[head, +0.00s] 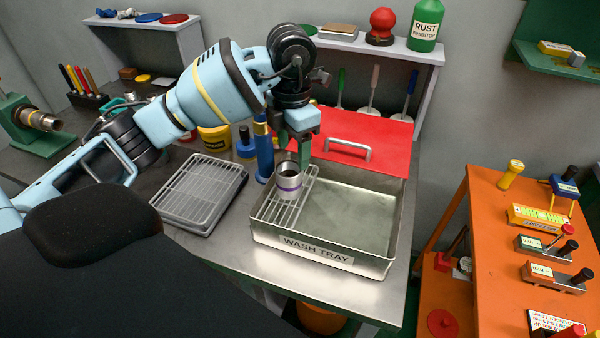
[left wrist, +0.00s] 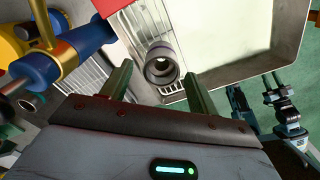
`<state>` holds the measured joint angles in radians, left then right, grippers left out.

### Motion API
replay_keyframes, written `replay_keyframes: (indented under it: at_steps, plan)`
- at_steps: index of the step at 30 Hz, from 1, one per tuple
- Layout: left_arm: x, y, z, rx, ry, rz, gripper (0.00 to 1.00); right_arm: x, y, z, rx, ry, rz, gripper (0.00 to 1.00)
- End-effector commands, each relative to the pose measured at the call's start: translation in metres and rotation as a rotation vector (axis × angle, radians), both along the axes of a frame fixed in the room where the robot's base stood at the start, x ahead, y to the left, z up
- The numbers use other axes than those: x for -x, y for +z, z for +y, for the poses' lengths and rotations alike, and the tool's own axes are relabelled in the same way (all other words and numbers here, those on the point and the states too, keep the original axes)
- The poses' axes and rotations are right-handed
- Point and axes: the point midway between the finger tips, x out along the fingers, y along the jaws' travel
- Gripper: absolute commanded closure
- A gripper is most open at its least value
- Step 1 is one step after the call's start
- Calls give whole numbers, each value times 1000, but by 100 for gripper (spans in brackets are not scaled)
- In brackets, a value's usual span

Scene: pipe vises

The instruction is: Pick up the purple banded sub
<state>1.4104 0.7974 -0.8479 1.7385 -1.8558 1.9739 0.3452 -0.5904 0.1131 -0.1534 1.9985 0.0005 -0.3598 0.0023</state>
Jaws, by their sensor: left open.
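The purple banded sub (head: 289,184) is a short metal cylinder with a dark open top and a purple band. It stands upright on a wire rack at the left end of the wash tray (head: 328,256). My left gripper (head: 294,147) is just above and behind it, pointing down. In the left wrist view the sub (left wrist: 161,66) shows between and just beyond the fingers of the open left gripper (left wrist: 158,77). The fingers look empty and contact is not visible. My right gripper is not clearly seen.
A blue bottle (head: 264,155) stands close left of the gripper. A grey drying rack (head: 201,190) lies left of the tray. A red lid with a handle (head: 380,145) is behind the tray. The tray's right part is empty. An orange bench (head: 485,235) stands at right.

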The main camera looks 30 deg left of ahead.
Motion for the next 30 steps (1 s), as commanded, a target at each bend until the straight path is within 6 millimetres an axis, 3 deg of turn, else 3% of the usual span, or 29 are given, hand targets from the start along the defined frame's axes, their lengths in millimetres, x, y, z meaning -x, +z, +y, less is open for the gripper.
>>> replay_keyframes:
  at_steps: [9, 17, 30]
  plan:
    - [1, -20, 0, 0, 0, 3, 40, 22, -11, -1, 4, 2, 48, 64]
    - [2, -29, 0, 1, -1, 1, 40, 15, -7, -1, 3, 2, 32, 64]
    - [8, -77, -1, 1, -1, -1, 40, 6, 2, -1, 2, 1, 10, 64]
